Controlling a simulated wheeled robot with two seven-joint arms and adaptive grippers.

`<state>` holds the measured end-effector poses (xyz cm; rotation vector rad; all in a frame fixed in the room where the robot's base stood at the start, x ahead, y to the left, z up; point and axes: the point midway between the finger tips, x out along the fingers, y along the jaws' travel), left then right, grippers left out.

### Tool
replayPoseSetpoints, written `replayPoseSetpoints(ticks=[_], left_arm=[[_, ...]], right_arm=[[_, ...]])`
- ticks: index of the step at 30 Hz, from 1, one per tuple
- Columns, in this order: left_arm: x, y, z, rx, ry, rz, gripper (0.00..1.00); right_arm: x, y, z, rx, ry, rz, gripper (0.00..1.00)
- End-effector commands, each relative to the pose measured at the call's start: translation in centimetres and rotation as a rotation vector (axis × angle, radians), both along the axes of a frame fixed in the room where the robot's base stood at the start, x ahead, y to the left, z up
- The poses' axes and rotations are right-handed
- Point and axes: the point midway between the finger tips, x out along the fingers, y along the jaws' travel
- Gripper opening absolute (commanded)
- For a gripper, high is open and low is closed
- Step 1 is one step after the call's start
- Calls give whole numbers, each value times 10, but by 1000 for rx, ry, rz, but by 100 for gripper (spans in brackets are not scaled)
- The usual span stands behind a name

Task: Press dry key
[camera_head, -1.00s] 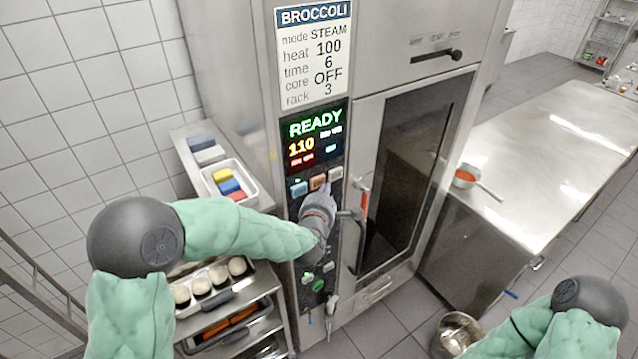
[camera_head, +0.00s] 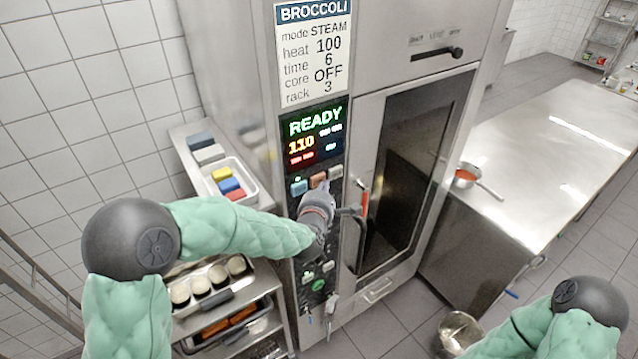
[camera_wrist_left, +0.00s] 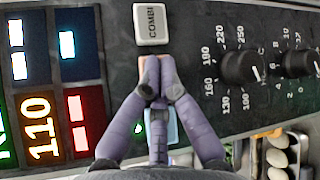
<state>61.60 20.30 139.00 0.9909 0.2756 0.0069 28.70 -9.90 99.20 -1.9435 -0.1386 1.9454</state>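The oven's control panel has a row of three keys under the lit display (camera_head: 316,135): a blue key (camera_head: 299,187), an orange-brown key (camera_head: 318,180) and a grey key (camera_head: 335,172). The grey key reads COMBI in the left wrist view (camera_wrist_left: 151,24). I cannot read the orange key's label. My left gripper (camera_head: 322,190) is shut and empty, its fingertips together over the orange key. In the left wrist view the fingertips (camera_wrist_left: 158,82) hide most of that key; whether they touch it, I cannot tell. The blue key (camera_wrist_left: 173,126) is partly behind the fingers. My right gripper is out of view.
The oven door's red-marked handle (camera_head: 362,203) is just right of my left gripper. Dials (camera_wrist_left: 240,68) sit below the keys.

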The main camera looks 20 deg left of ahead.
Motion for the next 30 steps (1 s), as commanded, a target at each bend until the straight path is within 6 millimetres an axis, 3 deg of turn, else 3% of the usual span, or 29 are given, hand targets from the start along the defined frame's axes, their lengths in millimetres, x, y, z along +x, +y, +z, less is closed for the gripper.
replayPoseSetpoints(ticks=[30], left_arm=[[5, 6, 0, 1, -1, 0, 0]], right_arm=[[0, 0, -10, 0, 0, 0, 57]])
